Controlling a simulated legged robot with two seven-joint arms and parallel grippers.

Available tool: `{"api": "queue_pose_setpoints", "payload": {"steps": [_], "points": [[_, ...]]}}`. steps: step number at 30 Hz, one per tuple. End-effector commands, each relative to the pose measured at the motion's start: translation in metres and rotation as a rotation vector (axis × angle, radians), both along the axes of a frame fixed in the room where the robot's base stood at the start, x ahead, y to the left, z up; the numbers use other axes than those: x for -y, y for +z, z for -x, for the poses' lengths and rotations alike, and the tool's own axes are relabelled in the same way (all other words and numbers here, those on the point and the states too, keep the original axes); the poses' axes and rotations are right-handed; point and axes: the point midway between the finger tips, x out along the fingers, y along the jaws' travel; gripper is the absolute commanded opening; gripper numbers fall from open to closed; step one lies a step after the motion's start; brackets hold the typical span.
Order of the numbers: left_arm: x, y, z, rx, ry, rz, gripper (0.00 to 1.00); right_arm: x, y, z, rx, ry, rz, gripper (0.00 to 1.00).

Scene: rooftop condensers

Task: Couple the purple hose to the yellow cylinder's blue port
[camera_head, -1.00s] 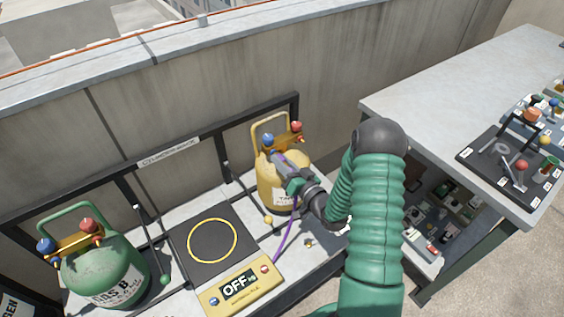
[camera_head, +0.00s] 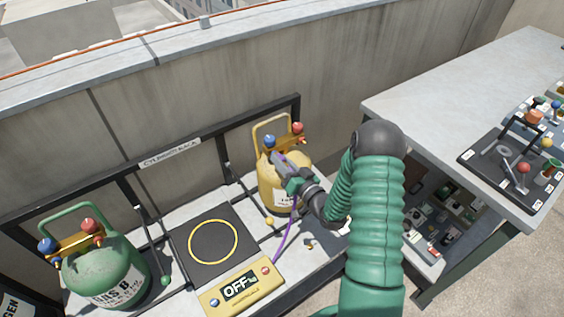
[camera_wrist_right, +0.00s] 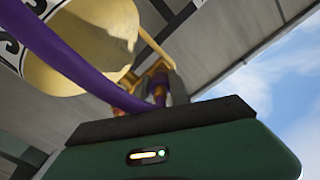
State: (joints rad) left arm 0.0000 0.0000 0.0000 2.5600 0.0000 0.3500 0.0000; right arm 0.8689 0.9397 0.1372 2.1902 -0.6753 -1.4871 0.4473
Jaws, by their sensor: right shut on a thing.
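The yellow cylinder (camera_head: 270,184) stands at the right end of the rack. A blue knob (camera_head: 269,141) and a red knob (camera_head: 298,128) sit on its brass valve bar. My right gripper (camera_head: 279,160) is in front of the cylinder's upper part, just below the blue knob, and is shut on the purple hose. The purple hose (camera_head: 284,238) hangs from the gripper towards the yellow scale box. In the right wrist view the purple hose (camera_wrist_right: 80,62) passes close to the camera, with the yellow cylinder (camera_wrist_right: 75,50) behind it. Whether the hose end touches the port cannot be told. My left gripper is not in view.
A green cylinder (camera_head: 105,272) stands at the left. A black scale plate (camera_head: 185,238) with a yellow ring lies in the middle, beside a yellow box (camera_head: 238,287) reading OFF. A grey table (camera_head: 440,105) with a tool tray (camera_head: 490,163) stands at the right.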

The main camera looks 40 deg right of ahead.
Motion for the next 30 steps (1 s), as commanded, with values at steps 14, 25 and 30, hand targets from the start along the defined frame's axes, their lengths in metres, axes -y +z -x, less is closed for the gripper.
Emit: {"api": "queue_pose_setpoints", "payload": {"steps": [14, 25, 30], "points": [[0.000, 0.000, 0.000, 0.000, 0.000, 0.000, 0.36, 0.000, 0.000, 0.000, 0.001, 0.000, 0.000, 0.49], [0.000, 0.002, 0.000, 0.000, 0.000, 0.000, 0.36, -0.002, 0.000, 0.020, -0.001, -0.001, 0.001, 0.49], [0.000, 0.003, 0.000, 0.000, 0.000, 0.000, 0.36, -0.004, 0.000, 0.036, 0.000, -0.001, 0.000, 0.49]]}}
